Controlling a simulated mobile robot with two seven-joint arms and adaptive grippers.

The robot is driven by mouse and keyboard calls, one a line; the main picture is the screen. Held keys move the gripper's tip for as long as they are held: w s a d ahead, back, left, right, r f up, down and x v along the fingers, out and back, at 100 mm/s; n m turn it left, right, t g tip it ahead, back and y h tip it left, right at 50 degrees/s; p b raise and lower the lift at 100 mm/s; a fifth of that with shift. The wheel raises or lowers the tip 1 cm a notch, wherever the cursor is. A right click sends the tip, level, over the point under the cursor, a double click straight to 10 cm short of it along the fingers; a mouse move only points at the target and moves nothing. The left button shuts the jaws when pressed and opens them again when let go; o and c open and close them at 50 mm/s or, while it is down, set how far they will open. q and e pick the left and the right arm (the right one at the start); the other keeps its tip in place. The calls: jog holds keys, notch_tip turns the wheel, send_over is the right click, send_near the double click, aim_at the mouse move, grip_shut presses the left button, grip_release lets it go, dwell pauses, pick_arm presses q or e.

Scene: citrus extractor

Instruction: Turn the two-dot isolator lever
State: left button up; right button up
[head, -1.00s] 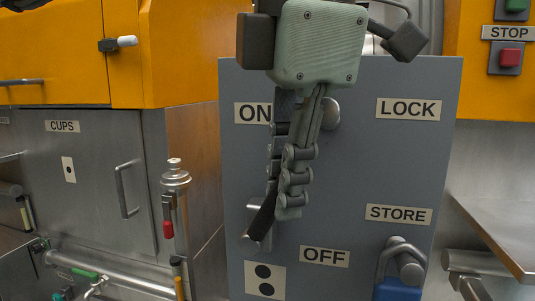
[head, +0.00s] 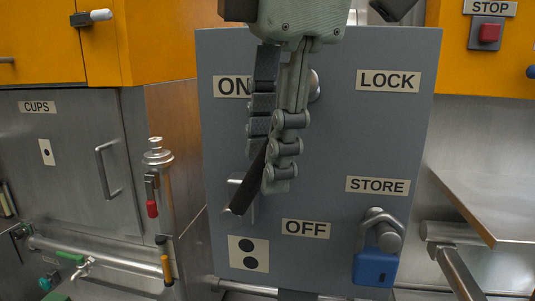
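The grey panel (head: 330,130) carries ON, LOCK, STORE and OFF labels. A plate with two black dots (head: 248,253) is at its lower left. Above that plate is the lever, a dark handle (head: 243,197) by a metal fitting. The handle slants, its lower end down and left, between the ON and OFF labels. My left gripper (head: 268,172) hangs in front of the panel, fingers pointing down. Its fingers overlap the handle's upper part and hide it. I cannot tell whether they grip it. My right gripper is not in view.
A blue padlock (head: 376,266) hangs from a metal post at the panel's lower right. A metal knob (head: 314,86) sits partly behind the gripper. A metal shelf (head: 490,195) is at right. A cabinet marked CUPS (head: 75,160) and a red-handled valve (head: 152,207) are at left.

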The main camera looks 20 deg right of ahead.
pick_arm(q)
jog(key=v, duration=1.1)
jog(key=shift+s, duration=0.1)
